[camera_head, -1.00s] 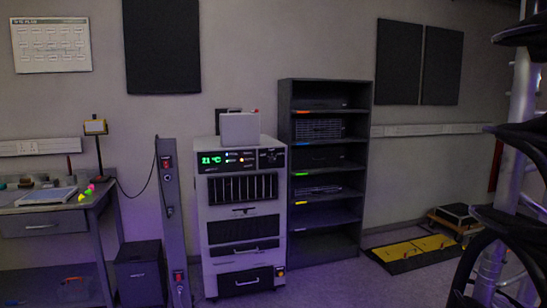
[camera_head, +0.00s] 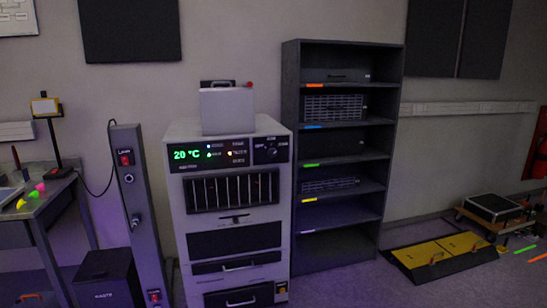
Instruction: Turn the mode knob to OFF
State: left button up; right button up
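The mode knob (camera_head: 271,151) looks like a small dark round dial on a black panel at the upper right of the white cabinet's front (camera_head: 184,215). Its pointer and labels are too small to read. A green display (camera_head: 187,154) to its left reads 20 °C, with several small indicator lights between. The cabinet stands upright ahead of me, left of centre. Neither of my grippers is in view.
A grey post with red switches (camera_head: 138,210) and a dark bin (camera_head: 107,278) stand left of the cabinet. A tall dark shelf (camera_head: 292,110) stands close on its right. A yellow-and-black floor cover (camera_head: 440,252) lies at right. The workbench (camera_head: 40,205) is at far left.

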aim_at(272, 153)
jog(key=i+j+z, duration=0.1)
jog(key=i, duration=0.3)
jog(key=i+j+z, duration=0.1)
jog(key=i, duration=0.3)
